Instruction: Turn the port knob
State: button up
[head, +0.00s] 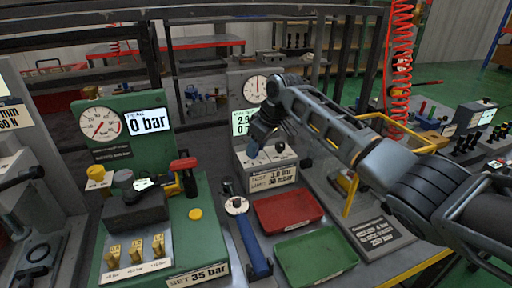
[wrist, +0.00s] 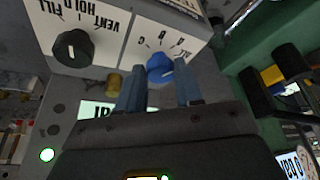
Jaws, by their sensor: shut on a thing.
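The blue port knob (wrist: 160,68) sits on the white-topped test box (head: 268,177), with letter marks around it on the panel. My gripper (wrist: 161,75) has its two blue-grey fingers on either side of this knob and is shut on it. The knob shows a light pointer line on its face. In the head view my gripper (head: 262,137) comes down on the box from the upper right, and the knob (head: 252,150) shows only partly below it.
A black knob (wrist: 73,48) marked fill, hold and vent is beside the port knob. A gauge (head: 255,89) stands behind the box. A red tray (head: 289,211) and a green tray (head: 316,257) lie in front. A green panel rig (head: 190,235) stands left.

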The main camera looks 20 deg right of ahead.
jog(key=shift+n+g, duration=0.3)
jog(key=shift+n, duration=0.4)
jog(key=shift+w+d, duration=0.1)
jog(key=o, duration=1)
jog(key=shift+o, duration=0.2)
jog(key=shift+r, duration=0.1)
jog(key=b+v, duration=0.1)
jog(key=v, duration=0.6)
jog(key=shift+d+r, duration=0.2)
jog(key=shift+r, duration=0.05)
